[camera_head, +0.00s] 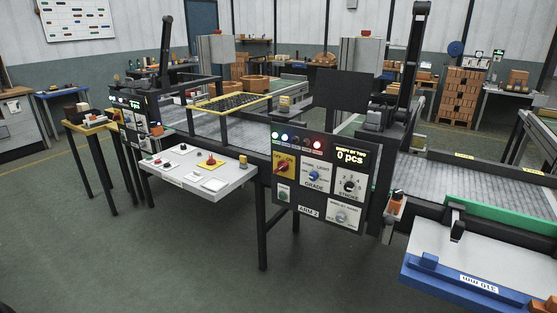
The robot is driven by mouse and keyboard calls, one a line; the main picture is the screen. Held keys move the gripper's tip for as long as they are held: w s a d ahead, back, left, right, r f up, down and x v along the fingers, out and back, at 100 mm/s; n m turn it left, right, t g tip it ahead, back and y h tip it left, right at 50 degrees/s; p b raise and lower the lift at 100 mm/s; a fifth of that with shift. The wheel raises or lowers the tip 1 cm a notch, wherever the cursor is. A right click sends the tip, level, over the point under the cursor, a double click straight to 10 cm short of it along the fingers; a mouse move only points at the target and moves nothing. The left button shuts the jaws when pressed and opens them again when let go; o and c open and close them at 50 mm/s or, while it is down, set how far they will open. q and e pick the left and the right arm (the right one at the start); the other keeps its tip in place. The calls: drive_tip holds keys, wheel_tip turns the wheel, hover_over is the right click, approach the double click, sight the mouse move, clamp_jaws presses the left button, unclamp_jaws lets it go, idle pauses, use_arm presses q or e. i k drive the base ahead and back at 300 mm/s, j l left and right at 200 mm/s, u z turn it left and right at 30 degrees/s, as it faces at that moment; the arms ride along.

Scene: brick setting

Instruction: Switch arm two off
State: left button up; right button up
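The ARM-2 control panel (325,205) stands right of the middle, dark grey with white label plates. At its upper left is a yellow plate with a red rotary switch (282,168) and small ON/OFF lettering; which way the handle points is too small to tell. Above it is a row of small lamps, with a red lamp (317,145) at its right end. The panel's display (351,156) reads 0 pcs. Neither of my grippers is in view.
A white-topped table with buttons (235,180) stands left of the panel. A similar panel (132,130) is farther left. A conveyor (415,175) runs behind and to the right. A blue-edged tray (480,284) juts out at lower right. The floor in front is clear.

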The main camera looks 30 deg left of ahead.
sight(283, 166)
drive_tip(key=i+j, duration=0.25)
drive_tip(key=i, duration=0.15)
drive_tip(key=i+j+u, duration=0.1)
drive_tip(key=i+j, duration=0.35)
drive_tip(key=i, duration=0.3)
